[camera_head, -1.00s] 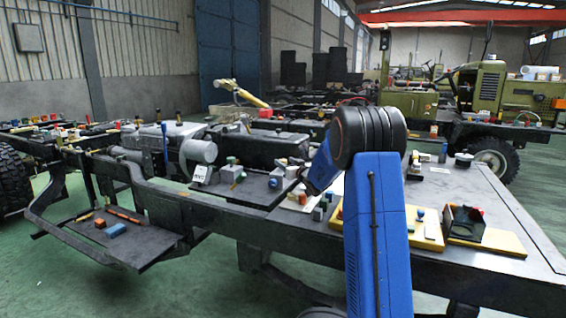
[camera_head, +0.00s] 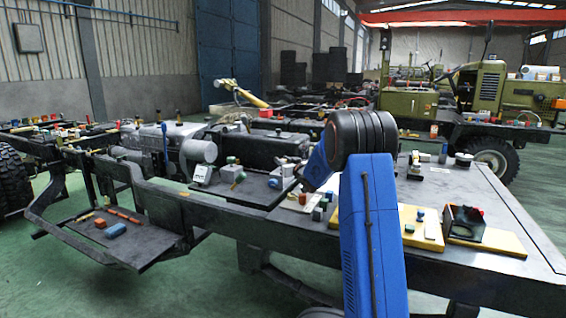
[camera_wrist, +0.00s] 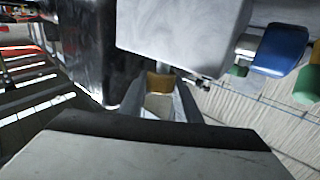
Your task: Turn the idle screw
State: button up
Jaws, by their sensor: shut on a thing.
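In the wrist view, a small brass-coloured screw head (camera_wrist: 160,82) sits under the edge of a pale grey block (camera_wrist: 185,35). I take it to be the idle screw. My gripper (camera_wrist: 162,92) has its two grey fingers on either side of it and is shut on it. The screw's slot or end face cannot be made out. In the head view, my blue arm reaches over the chassis bench, and its links hide the gripper and the screw.
In the wrist view, a blue knob (camera_wrist: 281,49) and a green piece (camera_wrist: 308,84) stick out right of the block. A dark glossy housing (camera_wrist: 98,45) stands close on the left. In the head view, a yellow board (camera_head: 416,228) with small parts lies right of my arm.

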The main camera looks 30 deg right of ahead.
jog(key=shift+d+n+y, duration=0.1)
jog(key=shift+n+y, duration=0.3)
jog(key=shift+y, duration=0.2)
jog(key=shift+n+g+y, duration=0.3)
jog(key=shift+n+y, duration=0.8)
jog(key=shift+y, duration=0.6)
jog(key=shift+n+g+y, duration=0.75)
jog(key=shift+n+y, duration=0.35)
jog(key=shift+y, duration=0.45)
jog(key=shift+n+g+y, duration=0.75)
jog(key=shift+n+y, duration=0.35)
jog(key=shift+y, duration=0.75)
jog(key=o, duration=1.1)
jog(key=shift+c, duration=0.2)
jog(key=v, duration=1.7)
jog(key=shift+r, duration=0.2)
